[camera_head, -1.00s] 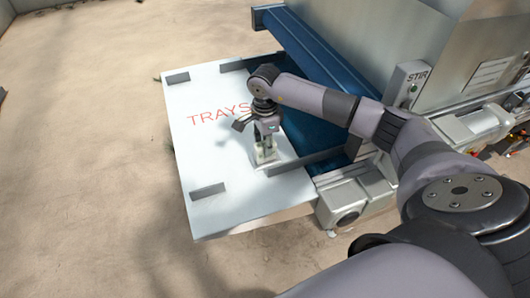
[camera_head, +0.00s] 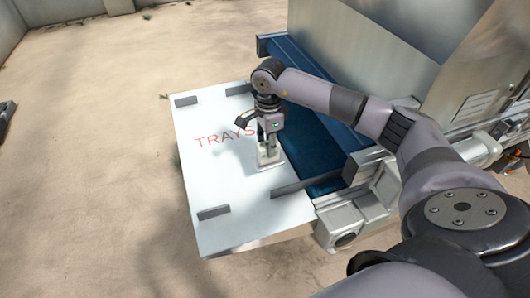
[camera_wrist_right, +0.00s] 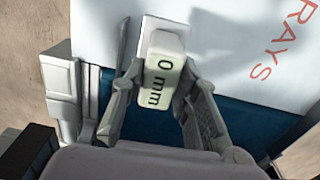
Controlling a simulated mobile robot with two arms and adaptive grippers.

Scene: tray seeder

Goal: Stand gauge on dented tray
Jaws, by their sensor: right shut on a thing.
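The gauge (camera_head: 268,157) is a small pale upright block on a flat base plate, with a display reading "0 mm" in the right wrist view (camera_wrist_right: 162,80). My right gripper (camera_head: 268,145) is shut on it, one finger on each side, as the wrist view (camera_wrist_right: 160,72) also shows. The gauge is over the white board marked TRAYS (camera_head: 205,175), near the blue belt; I cannot tell whether its base touches the board. No dented tray can be made out. My left gripper is not in view.
Low dark stops (camera_head: 213,213) stand along the board's edges, and a longer dark bar (camera_head: 305,181) lies by the belt (camera_head: 318,165). The grey machine (camera_head: 375,50) stands behind at the right.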

